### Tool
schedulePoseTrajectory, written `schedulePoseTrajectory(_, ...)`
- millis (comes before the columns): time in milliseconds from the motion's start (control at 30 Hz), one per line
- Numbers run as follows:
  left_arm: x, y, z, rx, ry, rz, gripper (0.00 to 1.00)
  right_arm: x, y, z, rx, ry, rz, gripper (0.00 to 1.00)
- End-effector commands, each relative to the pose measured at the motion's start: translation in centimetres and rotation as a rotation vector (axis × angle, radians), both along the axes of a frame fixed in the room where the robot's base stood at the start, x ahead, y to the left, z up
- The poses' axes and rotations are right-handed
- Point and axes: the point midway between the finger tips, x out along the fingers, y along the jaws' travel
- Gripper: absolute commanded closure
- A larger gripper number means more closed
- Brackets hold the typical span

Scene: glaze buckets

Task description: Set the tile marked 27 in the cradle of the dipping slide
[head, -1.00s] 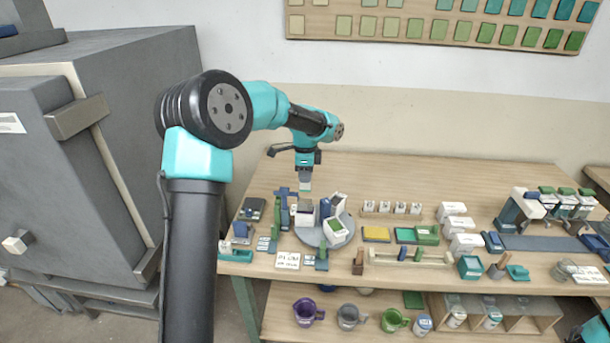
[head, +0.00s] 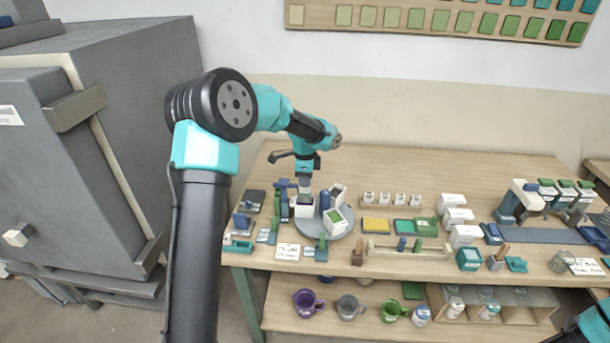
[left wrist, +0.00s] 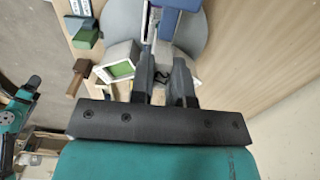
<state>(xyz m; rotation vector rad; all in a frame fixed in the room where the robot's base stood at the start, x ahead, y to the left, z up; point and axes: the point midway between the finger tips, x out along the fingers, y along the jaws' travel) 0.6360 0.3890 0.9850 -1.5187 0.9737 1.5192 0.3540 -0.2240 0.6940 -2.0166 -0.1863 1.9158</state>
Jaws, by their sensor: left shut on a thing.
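My left gripper (head: 304,188) points down over the grey round turntable (head: 343,222). It is shut on a small pale piece, apparently a tile, mostly hidden by the fingers; no number can be read. Its fingertips are just above or at the white bucket with dark contents (head: 305,208); I cannot tell if they touch. In the left wrist view the fingers (left wrist: 168,85) are close together, beside the white bucket with green glaze (left wrist: 121,68). Blue and green upright stands (head: 284,208) are just left of the turntable; which is the dipping slide is unclear. My right gripper is out of view.
A label card (head: 288,252) lies in front. A yellow tray (head: 376,225) and a wooden rack (head: 408,249) are to the right. Bare table lies behind.

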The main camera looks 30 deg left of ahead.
Motion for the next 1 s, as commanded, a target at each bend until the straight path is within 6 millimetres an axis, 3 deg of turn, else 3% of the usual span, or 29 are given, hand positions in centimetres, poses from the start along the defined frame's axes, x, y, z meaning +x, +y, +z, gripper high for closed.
schedulePoseTrajectory(567, 0.0, 0.02, -0.28, 0.0, 0.0, 0.0, 1.0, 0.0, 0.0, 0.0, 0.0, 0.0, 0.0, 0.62)
schedulePoseTrajectory(600, 0.0, 0.02, -0.27, 0.0, 0.0, 0.0, 0.82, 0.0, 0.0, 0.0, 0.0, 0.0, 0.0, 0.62)
schedulePoseTrajectory(900, 0.0, 0.02, -0.27, 0.0, 0.0, 0.0, 0.54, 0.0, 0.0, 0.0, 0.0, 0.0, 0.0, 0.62)
schedulePoseTrajectory(1000, 0.0, 0.02, -0.27, 0.0, 0.0, 0.001, 0.54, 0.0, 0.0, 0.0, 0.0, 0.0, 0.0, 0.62)
